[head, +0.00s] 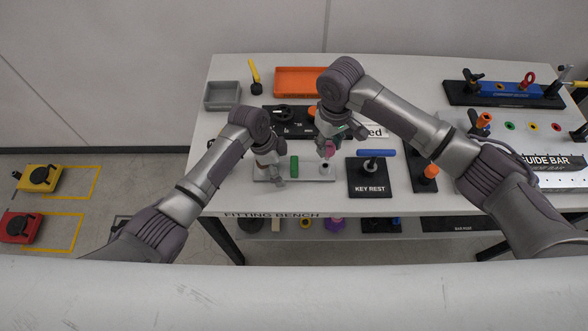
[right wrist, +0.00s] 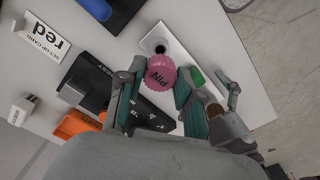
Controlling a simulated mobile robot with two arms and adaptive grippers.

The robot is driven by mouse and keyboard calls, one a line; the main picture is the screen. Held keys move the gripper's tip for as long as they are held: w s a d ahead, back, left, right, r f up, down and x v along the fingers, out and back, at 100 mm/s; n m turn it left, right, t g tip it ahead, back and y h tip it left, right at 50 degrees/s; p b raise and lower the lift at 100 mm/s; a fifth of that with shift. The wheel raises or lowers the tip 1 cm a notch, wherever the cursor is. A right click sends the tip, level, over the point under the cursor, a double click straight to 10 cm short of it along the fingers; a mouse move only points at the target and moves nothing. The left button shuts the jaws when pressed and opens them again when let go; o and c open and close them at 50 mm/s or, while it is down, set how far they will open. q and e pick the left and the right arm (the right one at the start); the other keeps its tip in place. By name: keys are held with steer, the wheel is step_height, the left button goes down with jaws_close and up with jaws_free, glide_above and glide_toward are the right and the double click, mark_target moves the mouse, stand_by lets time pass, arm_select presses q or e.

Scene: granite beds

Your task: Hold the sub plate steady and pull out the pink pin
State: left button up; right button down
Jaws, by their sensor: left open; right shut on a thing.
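The sub plate (head: 308,171) is a pale narrow plate near the front edge of the bench. It also shows in the right wrist view (right wrist: 180,48), with a dark round hole near one end. The pink pin (head: 327,150) has a round ribbed knob marked "PIN" (right wrist: 161,74). My right gripper (head: 328,146) is shut on this knob, above the plate's right part. The dark hole shows apart from the knob; I cannot see the pin's lower end. My left gripper (head: 270,176) is open at the plate's left end; whether it touches is unclear.
A green block (head: 294,166) stands on the plate between my grippers. A black key rest (head: 368,178) with a blue-handled key (head: 376,153) is close on the right. Behind are a black board (head: 285,125), an orange tray (head: 300,80) and a grey tray (head: 221,95).

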arm_select(q)
steer(key=v, duration=1.2)
